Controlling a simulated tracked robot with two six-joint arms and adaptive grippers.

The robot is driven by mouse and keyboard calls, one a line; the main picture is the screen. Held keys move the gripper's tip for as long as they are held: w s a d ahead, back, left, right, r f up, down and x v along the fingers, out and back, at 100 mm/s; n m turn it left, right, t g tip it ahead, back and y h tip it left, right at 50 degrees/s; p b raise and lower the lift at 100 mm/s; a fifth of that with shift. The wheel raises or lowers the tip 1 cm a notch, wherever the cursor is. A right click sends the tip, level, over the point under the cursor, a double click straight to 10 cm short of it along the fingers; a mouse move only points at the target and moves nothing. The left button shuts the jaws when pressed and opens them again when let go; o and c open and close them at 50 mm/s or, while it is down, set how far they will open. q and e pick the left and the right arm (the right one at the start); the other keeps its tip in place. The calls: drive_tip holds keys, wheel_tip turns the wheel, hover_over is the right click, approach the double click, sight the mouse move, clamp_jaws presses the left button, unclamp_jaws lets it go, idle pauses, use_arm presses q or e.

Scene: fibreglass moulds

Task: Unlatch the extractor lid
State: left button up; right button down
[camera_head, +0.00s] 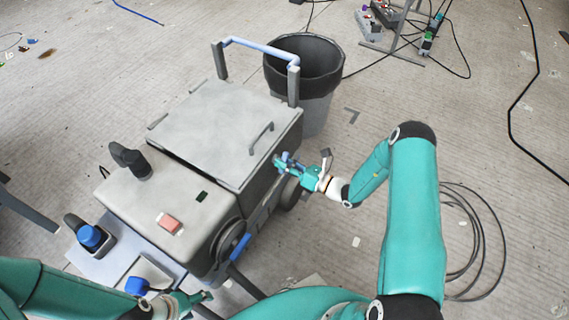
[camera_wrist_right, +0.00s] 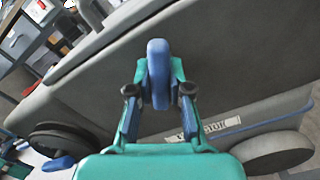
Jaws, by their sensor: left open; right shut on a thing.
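The grey extractor (camera_head: 160,205) stands on the floor, with its flat grey lid (camera_head: 205,125) lying closed on top. A handle bar (camera_head: 262,138) is on the lid near its right edge. My right gripper (camera_head: 284,163) is at the extractor's right side, just below the lid edge. In the right wrist view its fingers (camera_wrist_right: 158,85) are shut on a blue latch (camera_wrist_right: 158,62) that stands upright between them. In the head view the latch is mostly hidden by the fingers. My left gripper (camera_head: 203,300) is low at the front, open and apart from the lid.
A dark bin (camera_head: 304,68) stands behind the extractor, close to its blue push bar (camera_head: 260,50). A red button (camera_head: 171,223) is on the front top. A blue-capped item (camera_head: 91,237) stands at the front left. Cables (camera_head: 468,245) lie coiled at right.

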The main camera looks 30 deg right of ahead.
drive_tip(key=n, duration=0.5)
drive_tip(key=shift+w+a+n, duration=0.15)
drive_tip(key=shift+a+n, duration=0.05)
drive_tip(key=shift+n, duration=0.1)
idle(0.4)
drive_tip(key=c, duration=1.1)
unclamp_jaws()
drive_tip(key=shift+f, duration=0.1)
drive_tip(key=shift+d, duration=0.1)
drive_tip(key=shift+s+d, duration=0.15)
drive_tip(key=shift+s, duration=0.1)
drive_tip(key=v, duration=1.1)
drive_tip(key=shift+s+d, duration=0.1)
drive_tip(key=shift+s, duration=0.05)
